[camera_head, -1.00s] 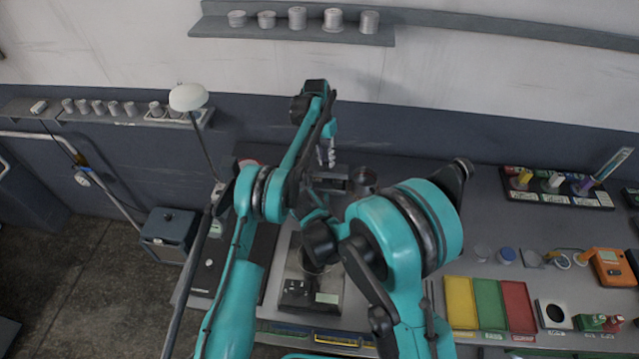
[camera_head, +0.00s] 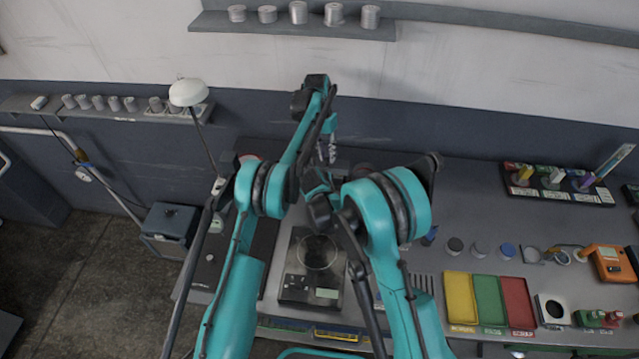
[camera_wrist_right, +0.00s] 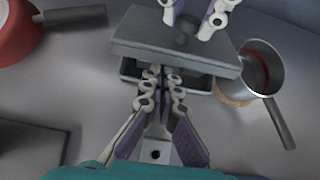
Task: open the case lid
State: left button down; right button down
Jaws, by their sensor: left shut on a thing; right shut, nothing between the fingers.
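The case lid (camera_wrist_right: 150,35) is a flat grey slab with a small dark knob in the right wrist view. The dark case (camera_wrist_right: 130,72) is beneath it, and part of its dark inside shows below the lid's near edge. My left gripper (camera_wrist_right: 194,18) is shut on the lid's knob; it also shows in the head view (camera_head: 326,150). My right gripper (camera_wrist_right: 161,82) is shut and empty, at the near side of the case; I cannot tell whether it touches. My right arm hides most of the case in the head view.
A grey pan (camera_wrist_right: 250,68) with a reddish inside stands right of the case. A red pot (camera_wrist_right: 12,40) is at the left. A scale (camera_head: 297,289) is on the bench in front. Coloured trays (camera_head: 488,300) lie to the right.

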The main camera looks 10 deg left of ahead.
pick_arm(q)
jog(key=shift+f, duration=0.15)
pick_arm(e)
jog(key=shift+w+r, duration=0.5)
jog(key=shift+r, duration=0.3)
pick_arm(q)
jog(key=c, duration=1.3)
grip_release()
jog(key=shift+c, duration=0.2)
pick_arm(e)
jog(key=shift+f, duration=0.1)
